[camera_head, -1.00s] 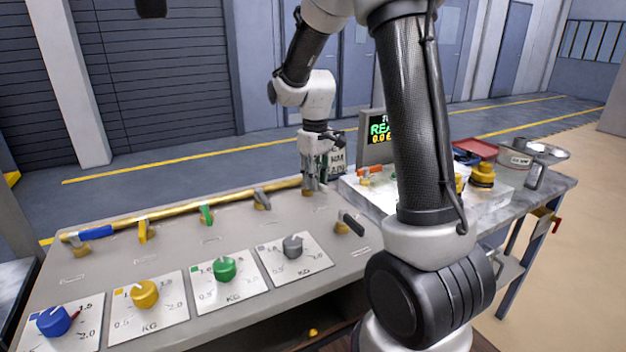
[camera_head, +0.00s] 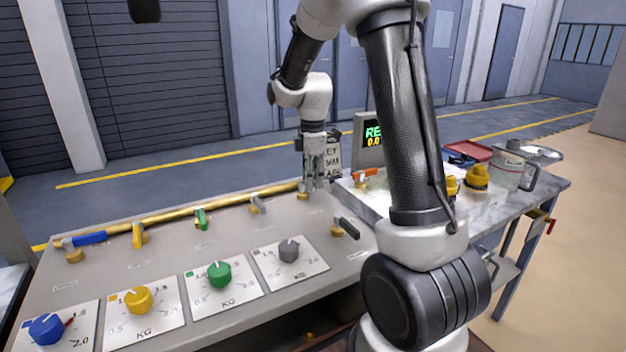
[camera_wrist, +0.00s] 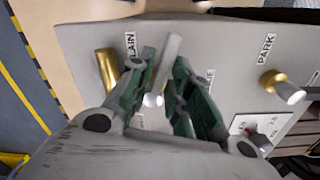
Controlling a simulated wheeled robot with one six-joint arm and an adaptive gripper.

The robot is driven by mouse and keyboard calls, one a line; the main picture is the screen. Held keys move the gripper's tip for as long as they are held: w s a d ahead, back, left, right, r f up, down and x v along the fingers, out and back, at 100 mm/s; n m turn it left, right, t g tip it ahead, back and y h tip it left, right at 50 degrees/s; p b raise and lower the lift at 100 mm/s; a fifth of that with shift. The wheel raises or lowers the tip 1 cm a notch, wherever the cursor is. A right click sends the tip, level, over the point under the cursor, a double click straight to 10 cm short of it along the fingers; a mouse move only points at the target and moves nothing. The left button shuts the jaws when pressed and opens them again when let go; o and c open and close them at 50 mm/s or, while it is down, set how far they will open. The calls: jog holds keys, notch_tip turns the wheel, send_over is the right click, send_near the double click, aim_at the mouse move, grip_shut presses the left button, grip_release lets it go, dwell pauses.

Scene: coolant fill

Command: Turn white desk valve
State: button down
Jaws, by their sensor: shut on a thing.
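The white desk valve has a pale lever handle (camera_wrist: 168,60) between my fingers in the wrist view. A small pale round part (camera_wrist: 153,100) shows below the handle. In the head view the valve's brass base (camera_head: 303,195) shows at the back right of the grey desk, beside the fingertips. My gripper (camera_head: 318,184) points down there. Its green-lined fingers, also in the wrist view (camera_wrist: 160,88), are shut on the handle from both sides. The fingers hide most of the valve in the head view.
Valves with blue (camera_head: 90,238), yellow (camera_head: 137,235), green (camera_head: 200,218) and grey (camera_head: 257,204) handles line the brass pipe. A black-handled valve (camera_head: 346,228) stands close by, right and nearer. Dial knobs line the front. A marble table (camera_head: 520,200) with a can (camera_head: 508,168) adjoins right.

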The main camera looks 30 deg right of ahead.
jog(key=shift+w+n, duration=0.25)
jog(key=shift+n, duration=0.55)
jog(key=shift+w+n, duration=0.25)
jog(key=shift+n, duration=0.55)
jog(key=c, duration=1.5)
grip_release()
jog(key=shift+r, duration=0.1)
notch_tip(320, 180, up, 12)
